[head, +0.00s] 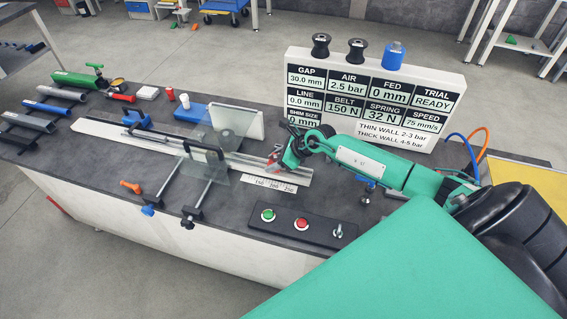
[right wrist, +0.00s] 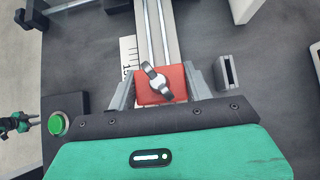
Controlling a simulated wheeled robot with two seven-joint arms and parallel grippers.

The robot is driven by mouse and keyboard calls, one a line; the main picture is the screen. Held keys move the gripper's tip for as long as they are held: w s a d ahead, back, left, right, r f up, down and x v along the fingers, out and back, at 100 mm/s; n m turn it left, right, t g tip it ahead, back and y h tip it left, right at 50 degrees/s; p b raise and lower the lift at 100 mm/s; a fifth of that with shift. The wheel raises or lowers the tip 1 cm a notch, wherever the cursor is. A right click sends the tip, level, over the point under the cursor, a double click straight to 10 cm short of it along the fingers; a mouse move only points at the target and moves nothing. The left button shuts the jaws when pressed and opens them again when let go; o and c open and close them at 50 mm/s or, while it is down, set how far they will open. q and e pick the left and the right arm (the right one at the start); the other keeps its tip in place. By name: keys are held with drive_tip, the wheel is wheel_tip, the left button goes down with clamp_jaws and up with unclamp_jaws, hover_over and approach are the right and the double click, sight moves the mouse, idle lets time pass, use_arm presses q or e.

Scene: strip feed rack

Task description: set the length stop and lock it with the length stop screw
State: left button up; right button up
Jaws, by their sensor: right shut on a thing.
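The red length stop (right wrist: 176,85) sits on the rail, with the silver-and-dark wing-shaped length stop screw (right wrist: 156,80) on top of it. My right gripper (right wrist: 163,87) is shut on the length stop, one grey finger on each side. In the head view my right gripper (head: 287,157) reaches the rail (head: 240,160) from the right, and the red stop (head: 275,154) shows only partly beside it. A white scale (head: 269,183) lies along the near side of the rail. My left gripper cannot be made out in the head view.
A button panel (head: 300,225) with green and red buttons lies near the front edge. A clear guard (head: 205,150) stands over the rail to the left. A white display board (head: 370,95) stands behind, reading FED 0 mm. Loose tubes and tools lie at the far left.

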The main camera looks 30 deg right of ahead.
drive_tip(key=shift+w+a, duration=0.6)
drive_tip(key=shift+w, duration=0.1)
drive_tip(key=o, duration=1.4)
drive_tip(key=shift+s, duration=0.1)
drive_tip(key=shift+b+v, duration=2.15)
drive_tip(key=shift+v, duration=4.7)
